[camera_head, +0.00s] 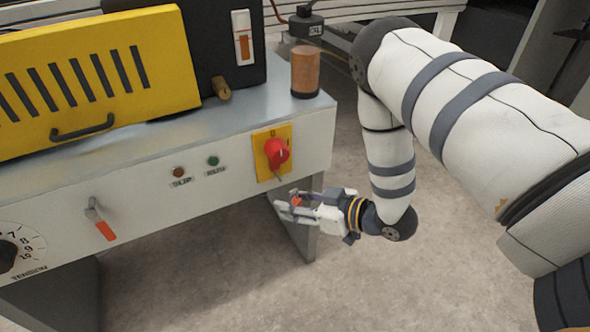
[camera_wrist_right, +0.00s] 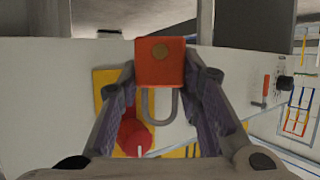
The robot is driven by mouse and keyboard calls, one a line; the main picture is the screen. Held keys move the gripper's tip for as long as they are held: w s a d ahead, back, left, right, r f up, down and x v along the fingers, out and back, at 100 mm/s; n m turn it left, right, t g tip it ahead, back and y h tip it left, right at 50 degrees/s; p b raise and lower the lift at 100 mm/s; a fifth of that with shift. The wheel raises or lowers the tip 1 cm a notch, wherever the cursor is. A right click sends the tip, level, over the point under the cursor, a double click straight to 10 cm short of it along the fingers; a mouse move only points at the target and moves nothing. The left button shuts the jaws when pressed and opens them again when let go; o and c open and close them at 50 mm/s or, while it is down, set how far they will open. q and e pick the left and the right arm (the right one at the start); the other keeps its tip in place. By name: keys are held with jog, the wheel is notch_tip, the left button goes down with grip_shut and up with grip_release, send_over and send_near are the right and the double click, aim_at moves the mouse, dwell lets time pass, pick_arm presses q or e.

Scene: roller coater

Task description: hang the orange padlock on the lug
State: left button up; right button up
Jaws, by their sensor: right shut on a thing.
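My right gripper (camera_head: 283,204) is in front of the machine's front panel, below and a little right of the red rotary switch (camera_head: 277,152). It is shut on the orange padlock (camera_wrist_right: 160,62), gripping its sides. The padlock's grey U-shaped shackle points toward the bottom of the right wrist view. In the head view only a small bit of the padlock (camera_head: 297,201) shows between the fingers. A small metal piece (camera_head: 278,178) below the red knob may be the lug; I cannot tell. The red knob also shows in the right wrist view (camera_wrist_right: 133,133), left of the shackle. My left gripper is not in view.
The yellow switch plate (camera_head: 261,171) is on the panel's right end. A lever with an orange grip (camera_head: 104,228) and a tension dial (camera_head: 10,255) are further left. An orange-brown cylinder (camera_head: 305,72) stands on the machine top. The floor right of the machine is bare.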

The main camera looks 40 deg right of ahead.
aim_at(273, 183)
jog(key=shift+w+d+f+b, duration=0.1)
jog(key=shift+w+d+b, duration=0.1)
jog(key=shift+w+b, duration=0.5)
jog(key=shift+w+d+f+b, duration=0.2)
jog(key=shift+w+b, duration=0.1)
jog(key=shift+w, duration=0.75)
jog(key=shift+w+d+f+b, duration=0.1)
jog(key=shift+w+d+b, duration=0.1)
jog(key=shift+w+b, duration=0.5)
jog(key=shift+w+d, duration=0.1)
jog(key=shift+w, duration=0.4)
jog(key=shift+w+d+b, duration=0.1)
jog(key=shift+w+b, duration=0.15)
jog(key=shift+b, duration=0.15)
jog(key=shift+w+d, duration=0.1)
jog(key=shift+w, duration=0.15)
grip_shut()
jog(key=shift+w+f, duration=0.4)
jog(key=shift+w, duration=0.15)
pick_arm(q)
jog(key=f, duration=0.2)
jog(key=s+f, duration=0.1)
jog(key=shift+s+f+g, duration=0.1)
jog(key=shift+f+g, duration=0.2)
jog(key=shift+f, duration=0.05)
